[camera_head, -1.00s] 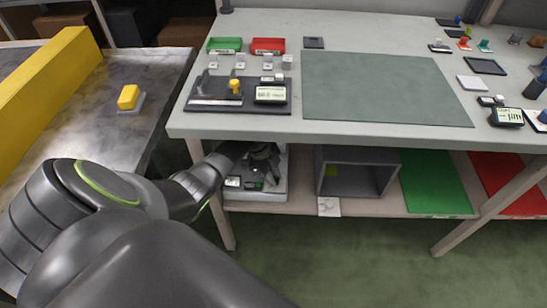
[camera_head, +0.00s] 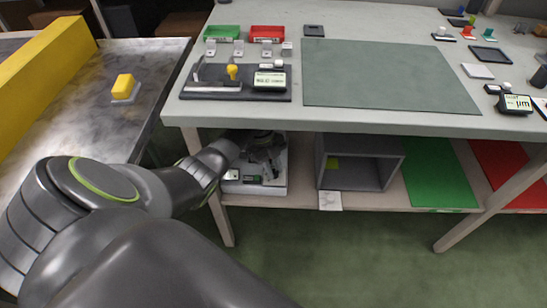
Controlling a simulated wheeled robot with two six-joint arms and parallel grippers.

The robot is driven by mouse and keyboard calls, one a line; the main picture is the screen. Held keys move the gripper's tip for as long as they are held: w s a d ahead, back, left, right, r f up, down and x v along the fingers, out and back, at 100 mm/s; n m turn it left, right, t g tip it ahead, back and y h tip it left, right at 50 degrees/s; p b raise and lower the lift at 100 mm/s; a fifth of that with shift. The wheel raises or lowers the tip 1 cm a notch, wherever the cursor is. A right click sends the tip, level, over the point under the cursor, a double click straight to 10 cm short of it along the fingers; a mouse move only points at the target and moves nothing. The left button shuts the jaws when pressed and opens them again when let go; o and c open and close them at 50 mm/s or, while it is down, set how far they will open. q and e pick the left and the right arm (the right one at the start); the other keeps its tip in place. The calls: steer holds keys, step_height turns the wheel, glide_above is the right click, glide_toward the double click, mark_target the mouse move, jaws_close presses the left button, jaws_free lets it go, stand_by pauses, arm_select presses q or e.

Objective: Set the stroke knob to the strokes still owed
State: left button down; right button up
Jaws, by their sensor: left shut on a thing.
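A pale low unit (camera_head: 255,189) stands on the lower shelf under the table, at its left end. It carries a small display (camera_head: 231,174) and a small dark part with a green patch (camera_head: 252,179). My left arm comes in from the lower left, and its gripper (camera_head: 270,168) is over the right half of this unit. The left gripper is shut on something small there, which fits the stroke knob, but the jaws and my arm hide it. The knob's setting cannot be read. My right gripper is not in view.
The table's front edge (camera_head: 330,128) hangs just above the left gripper. An open grey box (camera_head: 352,187) stands to its right, then a green mat (camera_head: 437,177). On the table are a dark tray with a yellow-knobbed stamp (camera_head: 232,72) and a display (camera_head: 270,80).

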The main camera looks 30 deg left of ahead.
arm_select(q)
steer(key=c, duration=1.2)
jaws_free()
